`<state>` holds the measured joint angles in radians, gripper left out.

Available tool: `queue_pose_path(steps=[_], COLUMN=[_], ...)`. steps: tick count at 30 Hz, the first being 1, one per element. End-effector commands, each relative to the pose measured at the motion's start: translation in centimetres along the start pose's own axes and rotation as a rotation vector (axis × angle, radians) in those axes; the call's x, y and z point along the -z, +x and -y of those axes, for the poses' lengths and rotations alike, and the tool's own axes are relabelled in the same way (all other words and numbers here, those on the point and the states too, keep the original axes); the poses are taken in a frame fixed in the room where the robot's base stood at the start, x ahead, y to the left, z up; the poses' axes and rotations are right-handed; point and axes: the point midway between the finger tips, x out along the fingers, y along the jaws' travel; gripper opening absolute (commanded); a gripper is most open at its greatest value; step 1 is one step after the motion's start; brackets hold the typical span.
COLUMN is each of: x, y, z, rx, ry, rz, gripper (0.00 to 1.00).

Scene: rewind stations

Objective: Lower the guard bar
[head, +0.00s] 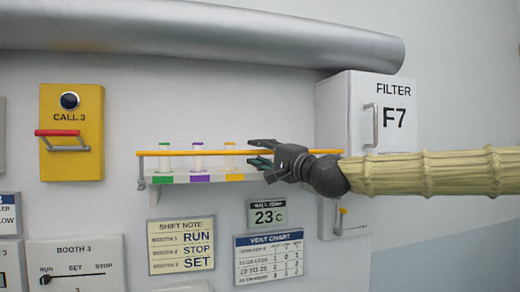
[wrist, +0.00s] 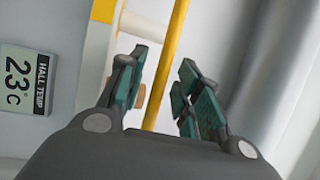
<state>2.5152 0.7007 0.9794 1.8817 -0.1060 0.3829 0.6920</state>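The guard bar (head: 190,153) is a thin yellow-orange rod running level across the front of a small white shelf (head: 215,178), at the height of the vials' upper parts. My gripper (head: 261,153) is at the right part of the bar, with one finger above it and one below. In the wrist view the bar (wrist: 166,65) passes between the two fingers of my gripper (wrist: 160,90), which stand apart with a gap visible on the left side. The fingers look open around the bar. My gripper hides a short stretch of it in the head view.
Three vials with green, purple and orange marks (head: 198,155) stand behind the bar. A filter cabinet (head: 345,95) with a handle is at the right. A yellow call box (head: 85,105) is at the left. Signs, including a temperature display (head: 267,214), are below the shelf.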

Motion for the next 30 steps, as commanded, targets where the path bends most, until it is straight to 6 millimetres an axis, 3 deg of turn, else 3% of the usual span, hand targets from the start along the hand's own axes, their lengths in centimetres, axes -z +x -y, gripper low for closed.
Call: queue_pose_path(steps=[11,17,30], x=[0.02,0.03,0.04], y=[0.49,0.47,0.32], z=[-0.07,-0.06,-0.3], rx=[0.0,0.0,0.009], ry=[0.0,0.0,-0.004], rz=[0.0,0.0,-0.001], gripper=[0.34,0.01,0.0])
